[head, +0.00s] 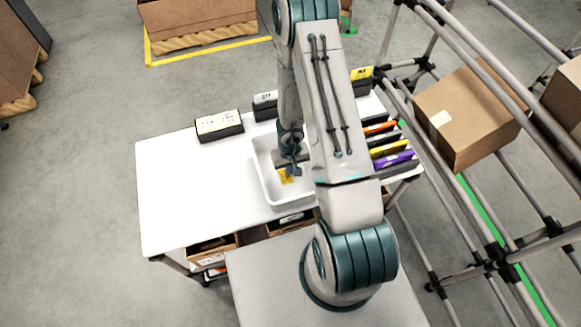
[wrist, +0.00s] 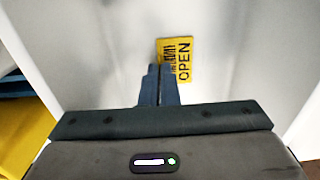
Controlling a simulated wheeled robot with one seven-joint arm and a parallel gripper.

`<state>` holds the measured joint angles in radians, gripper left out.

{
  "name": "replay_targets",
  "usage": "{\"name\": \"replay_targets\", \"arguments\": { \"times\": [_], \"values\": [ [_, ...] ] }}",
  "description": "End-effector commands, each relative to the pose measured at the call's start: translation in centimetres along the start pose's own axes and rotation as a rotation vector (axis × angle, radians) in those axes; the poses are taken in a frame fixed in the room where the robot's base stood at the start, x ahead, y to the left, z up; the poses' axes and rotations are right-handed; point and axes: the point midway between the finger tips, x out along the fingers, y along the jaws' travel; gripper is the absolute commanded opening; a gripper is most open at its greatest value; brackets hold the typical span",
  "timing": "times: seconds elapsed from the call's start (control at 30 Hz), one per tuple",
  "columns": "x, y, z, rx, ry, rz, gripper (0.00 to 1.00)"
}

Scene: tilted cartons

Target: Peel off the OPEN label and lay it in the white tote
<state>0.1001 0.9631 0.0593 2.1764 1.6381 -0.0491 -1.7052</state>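The yellow OPEN label (wrist: 183,60) shows face-on in the wrist view, its lettering running up the picture. Its left edge lines up with the narrow gap between my fingers, and the right finger covers part of it. My gripper (wrist: 160,72) has its two dark fingers close together and looks shut on that edge. In the head view my gripper (head: 292,172) is down inside the white tote (head: 262,180), with the yellow label (head: 285,177) at its tips. I cannot tell whether the label touches the tote floor.
The tote stands on a white table (head: 180,190). A dark carton with a pale label (head: 219,125) lies behind it to the left. Several coloured files (head: 392,150) stand to the right. Open cartons (head: 212,249) sit below the table's front edge. The table's left side is clear.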

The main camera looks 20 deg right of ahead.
Motion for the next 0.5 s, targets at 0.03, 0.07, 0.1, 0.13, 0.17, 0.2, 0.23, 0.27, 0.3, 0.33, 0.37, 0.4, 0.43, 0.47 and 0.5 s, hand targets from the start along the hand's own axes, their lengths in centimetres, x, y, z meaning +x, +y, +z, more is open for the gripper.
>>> {"name": "replay_targets", "arguments": {
  "times": [0.03, 0.07, 0.1, 0.13, 0.17, 0.2, 0.23, 0.27, 0.3, 0.33, 0.37, 0.4, 0.43, 0.47, 0.5],
  "values": [
    [0.12, 0.00, 0.00, 0.000, 0.000, 0.000, 0.00],
    [0.06, 0.00, 0.00, 0.000, 0.000, 0.000, 0.00],
    [0.05, 0.00, 0.00, 0.000, 0.000, 0.000, 0.00],
    [0.04, 0.00, -0.01, 0.000, 0.000, 0.000, 0.00],
    [0.04, 0.00, -0.01, 0.000, 0.000, 0.000, 0.00],
    [0.04, 0.00, 0.00, 0.000, 0.000, 0.000, 0.00],
    [0.04, 0.00, 0.00, 0.000, 0.000, 0.000, 0.00],
    [0.04, 0.00, 0.00, 0.000, 0.000, 0.000, 0.00],
    [0.04, 0.00, 0.00, 0.000, 0.000, 0.000, 0.00],
    [0.04, 0.00, 0.00, 0.000, 0.000, 0.000, 0.00],
    [0.04, 0.00, 0.00, 0.000, 0.000, 0.000, 0.00],
    [0.04, 0.00, 0.00, 0.001, 0.000, 0.000, 0.07],
    [0.04, 0.00, 0.00, 0.001, 0.000, 0.000, 0.15],
    [0.04, 0.00, 0.00, 0.001, 0.000, 0.000, 0.24],
    [0.04, 0.00, 0.00, 0.001, 0.000, 0.000, 0.27]
  ]
}}
